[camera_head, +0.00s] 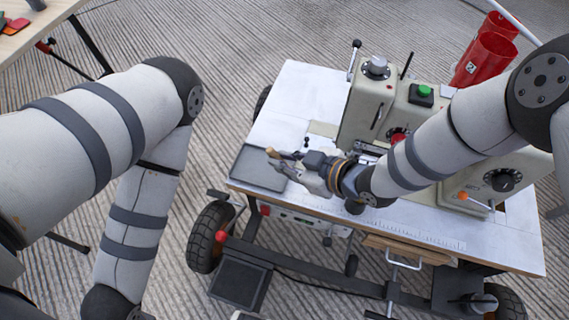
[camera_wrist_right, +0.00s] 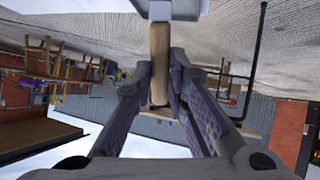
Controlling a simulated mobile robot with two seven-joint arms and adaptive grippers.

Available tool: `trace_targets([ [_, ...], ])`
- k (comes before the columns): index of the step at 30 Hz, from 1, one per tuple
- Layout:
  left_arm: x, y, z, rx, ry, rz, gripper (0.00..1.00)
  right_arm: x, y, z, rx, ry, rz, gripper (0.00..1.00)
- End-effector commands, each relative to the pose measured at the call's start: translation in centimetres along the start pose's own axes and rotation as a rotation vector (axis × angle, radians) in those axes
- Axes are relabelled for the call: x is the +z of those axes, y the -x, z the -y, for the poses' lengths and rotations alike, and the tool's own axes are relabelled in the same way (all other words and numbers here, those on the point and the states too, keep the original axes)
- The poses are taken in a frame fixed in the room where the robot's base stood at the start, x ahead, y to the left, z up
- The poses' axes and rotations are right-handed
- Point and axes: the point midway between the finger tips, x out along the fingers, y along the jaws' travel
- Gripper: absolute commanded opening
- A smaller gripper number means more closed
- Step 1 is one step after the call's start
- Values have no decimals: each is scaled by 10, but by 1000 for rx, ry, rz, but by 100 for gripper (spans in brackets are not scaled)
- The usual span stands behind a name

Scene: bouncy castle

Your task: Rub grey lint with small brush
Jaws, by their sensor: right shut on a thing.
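My right gripper (camera_head: 290,165) is above the left part of the white worktable (camera_head: 295,100). It is shut on a small brush with a tan wooden handle (camera_head: 273,153), mostly hidden by the fingers in the head view. In the right wrist view the wooden brush (camera_wrist_right: 160,62) stands between the two fingers of the gripper (camera_wrist_right: 161,85). A pale block is at its upper end. I cannot make out any grey lint. My left arm is at the left of the head view, and its gripper is out of view.
A dark grey flat panel (camera_head: 258,171) lies at the table's left end, close to the right gripper. A large cream sewing machine (camera_head: 362,110) stands on the table, partly behind my right arm. Red cylinders (camera_head: 483,60) stand beyond it. The table has black wheels (camera_head: 208,238).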

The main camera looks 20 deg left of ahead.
Motion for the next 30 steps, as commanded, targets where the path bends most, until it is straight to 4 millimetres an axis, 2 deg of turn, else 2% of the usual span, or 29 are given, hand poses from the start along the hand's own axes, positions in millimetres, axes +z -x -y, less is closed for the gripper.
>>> trace_targets([
  [1, 0, 4, 0, 0, 0, -8, 40, -6, 3, -2, 1, 2, -1, 0],
  [10, 0, 4, 0, 0, 0, -7, 40, -5, 3, 0, -1, -1, 0, 0],
  [18, -3, 25, 0, 1, 0, -45, 40, -30, 19, -7, 3, 5, -2, 0],
  [30, -3, 23, 0, 1, 0, -41, 40, -27, 18, -5, -1, -1, 1, 0],
])
